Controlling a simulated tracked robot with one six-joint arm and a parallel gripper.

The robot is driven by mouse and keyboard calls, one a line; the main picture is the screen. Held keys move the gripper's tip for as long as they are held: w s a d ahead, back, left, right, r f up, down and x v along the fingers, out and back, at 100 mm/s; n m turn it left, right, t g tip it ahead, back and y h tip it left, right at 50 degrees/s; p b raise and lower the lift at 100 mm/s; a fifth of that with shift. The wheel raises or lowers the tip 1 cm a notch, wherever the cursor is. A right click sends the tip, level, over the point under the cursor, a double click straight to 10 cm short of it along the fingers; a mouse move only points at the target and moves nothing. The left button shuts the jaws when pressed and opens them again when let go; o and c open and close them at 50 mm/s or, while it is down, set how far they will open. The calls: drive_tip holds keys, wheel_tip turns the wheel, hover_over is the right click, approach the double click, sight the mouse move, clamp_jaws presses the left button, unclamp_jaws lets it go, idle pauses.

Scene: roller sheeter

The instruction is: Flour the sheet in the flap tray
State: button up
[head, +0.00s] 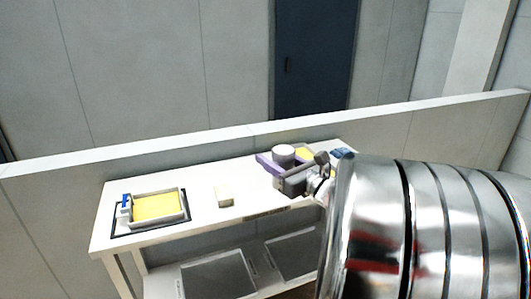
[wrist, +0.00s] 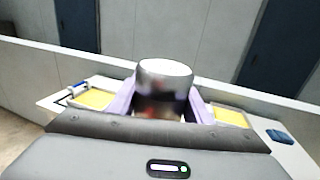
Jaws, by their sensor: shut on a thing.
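My gripper (head: 279,163) has purple fingers and is shut on a silvery cylinder with a pale top, the shaker (head: 284,149). In the wrist view the shaker (wrist: 163,88) stands upright between the two fingers. It is held over the right part of the white table. One tray with a yellow sheet (head: 157,206) sits at the table's left end, on a dark mat. A second tray with a yellow sheet (head: 305,153) is behind my gripper at the right, partly hidden; it also shows in the wrist view (wrist: 228,116). I cannot tell which is the flap tray.
A small cream block (head: 223,196) lies between the trays on the white table (head: 200,178). A blue and white item (head: 125,208) stands at the left tray's edge. A blue object (head: 342,153) lies at the right end. A low wall (head: 240,135) runs behind the table.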

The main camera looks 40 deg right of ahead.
drive_tip(key=w+a+f+n+y, duration=0.2)
drive_tip(key=a+f+y, duration=0.1)
drive_tip(key=a+f, duration=0.6)
drive_tip(key=w+a+f+n+g+y, duration=0.1)
drive_tip(key=w+a+f+n+y, duration=0.1)
drive_tip(key=a+f, duration=0.8)
drive_tip(key=w+a+f+n+g+y, duration=0.1)
drive_tip(key=a+f+y, duration=0.3)
drive_tip(key=a+f, duration=0.6)
wheel_tip(320, 180, down, 5)
drive_tip(key=shift+w+a+f+n, duration=0.15)
drive_tip(key=shift+w+a+n, duration=0.05)
drive_tip(key=shift+w+n, duration=0.4)
